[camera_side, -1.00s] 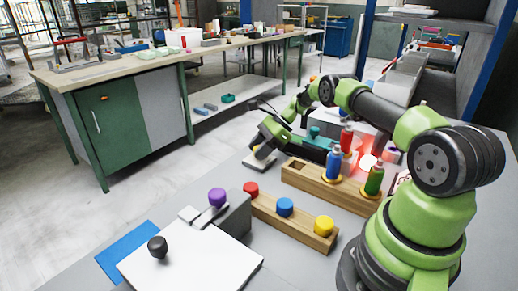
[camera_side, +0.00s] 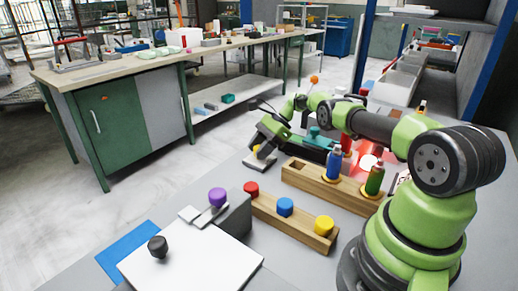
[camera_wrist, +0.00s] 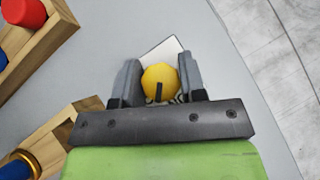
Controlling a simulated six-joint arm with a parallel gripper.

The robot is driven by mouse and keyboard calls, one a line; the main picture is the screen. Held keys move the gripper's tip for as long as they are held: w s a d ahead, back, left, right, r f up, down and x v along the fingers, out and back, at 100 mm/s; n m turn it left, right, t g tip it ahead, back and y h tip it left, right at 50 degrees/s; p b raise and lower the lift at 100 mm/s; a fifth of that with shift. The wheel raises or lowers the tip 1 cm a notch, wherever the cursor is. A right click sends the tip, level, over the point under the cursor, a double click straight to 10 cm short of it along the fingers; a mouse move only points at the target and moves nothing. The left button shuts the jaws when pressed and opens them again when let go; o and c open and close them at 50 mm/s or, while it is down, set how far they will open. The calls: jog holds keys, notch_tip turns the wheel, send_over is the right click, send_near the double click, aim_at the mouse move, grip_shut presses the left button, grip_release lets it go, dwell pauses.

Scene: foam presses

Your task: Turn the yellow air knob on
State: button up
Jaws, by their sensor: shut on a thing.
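The yellow air knob (camera_wrist: 160,80) is round with a dark pointer mark. It stands on a small white plate (camera_wrist: 158,52) with dark markings, partly hidden by my gripper. My gripper (camera_wrist: 159,78) has one jaw on each side of the knob and is shut on it. In the side view my gripper (camera_side: 262,149) reaches down at the plate (camera_side: 259,162), beyond the wooden racks. The knob is mostly hidden there, so its turn is hard to read from the side.
Another wooden block (camera_side: 270,212) carries red, blue and yellow caps. A purple knob (camera_side: 217,197) and a black knob (camera_side: 158,247) stand nearer the camera. Grey tabletop around the plate is clear.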

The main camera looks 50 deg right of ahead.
jog(key=o, duration=0.9)
jog(key=shift+s, duration=0.1)
jog(key=shift+r, duration=0.1)
notch_tip(320, 180, up, 10)
jog(key=shift+f, duration=0.1)
